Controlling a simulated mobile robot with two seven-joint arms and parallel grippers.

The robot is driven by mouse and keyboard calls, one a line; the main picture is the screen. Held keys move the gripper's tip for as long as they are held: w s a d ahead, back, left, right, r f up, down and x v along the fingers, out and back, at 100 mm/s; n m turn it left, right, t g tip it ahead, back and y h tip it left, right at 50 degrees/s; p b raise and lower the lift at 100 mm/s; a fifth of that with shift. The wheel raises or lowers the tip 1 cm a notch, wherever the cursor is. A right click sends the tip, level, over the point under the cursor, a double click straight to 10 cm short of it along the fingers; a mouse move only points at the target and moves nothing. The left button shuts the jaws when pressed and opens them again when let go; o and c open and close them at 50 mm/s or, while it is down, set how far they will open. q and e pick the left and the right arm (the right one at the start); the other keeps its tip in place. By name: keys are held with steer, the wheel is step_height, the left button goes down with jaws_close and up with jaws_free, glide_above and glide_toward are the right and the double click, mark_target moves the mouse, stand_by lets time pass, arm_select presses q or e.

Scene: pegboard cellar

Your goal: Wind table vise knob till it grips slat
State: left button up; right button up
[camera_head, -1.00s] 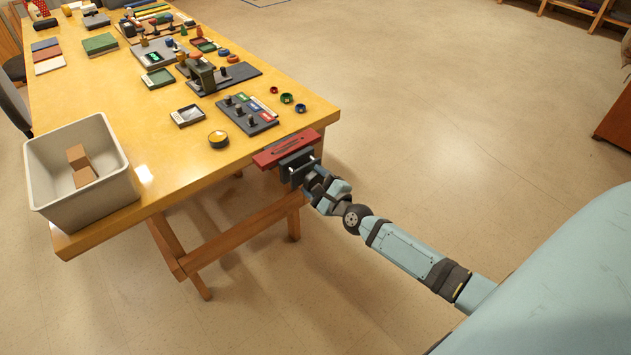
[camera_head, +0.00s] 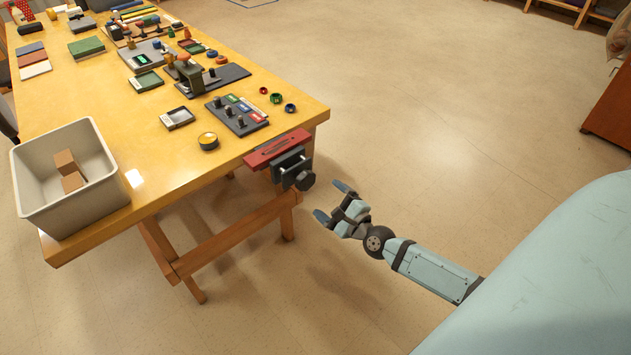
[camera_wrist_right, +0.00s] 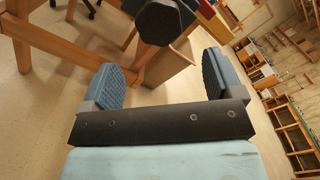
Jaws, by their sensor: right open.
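The vise is on the table's near right corner, with a red part (camera_head: 277,148) along the edge and a dark jaw (camera_head: 291,164) outside it. Its dark faceted knob (camera_head: 304,180) sticks out from the jaw, facing my right arm. In the right wrist view the knob (camera_wrist_right: 158,22) is at the top, beyond and between the fingertips. My right gripper (camera_head: 332,201) is open and empty, its blue fingers apart and clear of the knob. My left gripper is out of view.
The yellow table (camera_head: 180,185) carries a grey bin (camera_head: 105,190) with brown blocks, a round tin (camera_head: 208,141) and a dark board with knobs (camera_head: 236,116). Wooden legs and a brace stand below the vise. The floor (camera_head: 440,140) to the right is open.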

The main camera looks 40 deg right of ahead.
steer(key=s, duration=0.4)
steer(key=shift+s+d, duration=0.2)
steer(key=shift+s, duration=0.1)
steer(key=s+a+f+n+g+y, duration=0.15)
steer(key=s+a+n, duration=0.25)
steer(key=a+n, duration=0.4)
steer(key=s+a+f+n+g, duration=0.3)
steer(key=s+a+n, duration=0.15)
steer(key=n, duration=0.55)
steer(key=s+a+f+n+g+y, duration=0.1)
steer(key=s+a+f+n+g, duration=0.2)
steer(key=a+n, duration=0.55)
step_height(320, 180, up, 16)
steer(key=s+d+n+p, duration=0.2)
steer(key=p, duration=1.6)
steer(key=shift+d+r+h+p, duration=0.25)
steer(key=shift+h+p, duration=0.1)
steer(key=shift+h, duration=0.1)
